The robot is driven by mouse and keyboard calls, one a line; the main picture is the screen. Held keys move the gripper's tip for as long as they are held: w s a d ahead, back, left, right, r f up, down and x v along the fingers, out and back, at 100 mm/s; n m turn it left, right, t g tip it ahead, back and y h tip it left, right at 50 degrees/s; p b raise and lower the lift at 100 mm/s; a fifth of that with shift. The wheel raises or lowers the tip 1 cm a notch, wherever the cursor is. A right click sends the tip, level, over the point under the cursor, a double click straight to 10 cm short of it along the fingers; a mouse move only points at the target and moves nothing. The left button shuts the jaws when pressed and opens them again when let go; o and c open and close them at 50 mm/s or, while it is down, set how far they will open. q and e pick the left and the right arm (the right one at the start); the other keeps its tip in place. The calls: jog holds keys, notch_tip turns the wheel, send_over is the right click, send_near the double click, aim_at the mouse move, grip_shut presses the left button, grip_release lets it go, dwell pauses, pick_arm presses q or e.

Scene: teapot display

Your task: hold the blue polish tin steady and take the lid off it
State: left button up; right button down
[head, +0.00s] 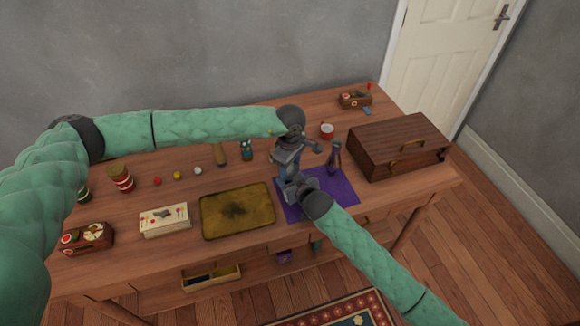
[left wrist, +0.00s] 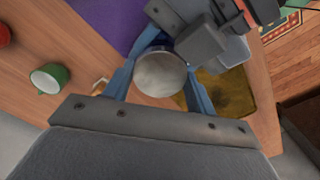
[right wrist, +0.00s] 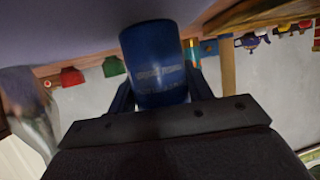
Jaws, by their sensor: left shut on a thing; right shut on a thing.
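The blue polish tin (right wrist: 155,65) stands upright between the fingers of my right gripper in the right wrist view. In the head view the tin (head: 284,172) is mostly hidden by both grippers, at the left edge of the purple cloth. My right gripper (head: 290,184) is shut on it from the front. My left gripper (head: 288,160) is above it, pointing down. In the left wrist view its two blue fingers are shut around the round pale-grey lid (left wrist: 160,73). I cannot tell whether the lid touches the tin's body.
A wooden chest (head: 398,148) is farther right. A red mug (head: 327,130) is behind. A stained yellow mat (head: 237,211) and a white box (head: 165,219) lie left.

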pick_arm(q)
jog(key=n, duration=0.3)
jog(key=shift+r+n, duration=0.1)
jog(key=shift+n, duration=0.2)
pick_arm(e)
jog(key=shift+s+a, duration=0.1)
pick_arm(q)
jog(key=o, duration=1.1)
jog(key=shift+s, duration=0.1)
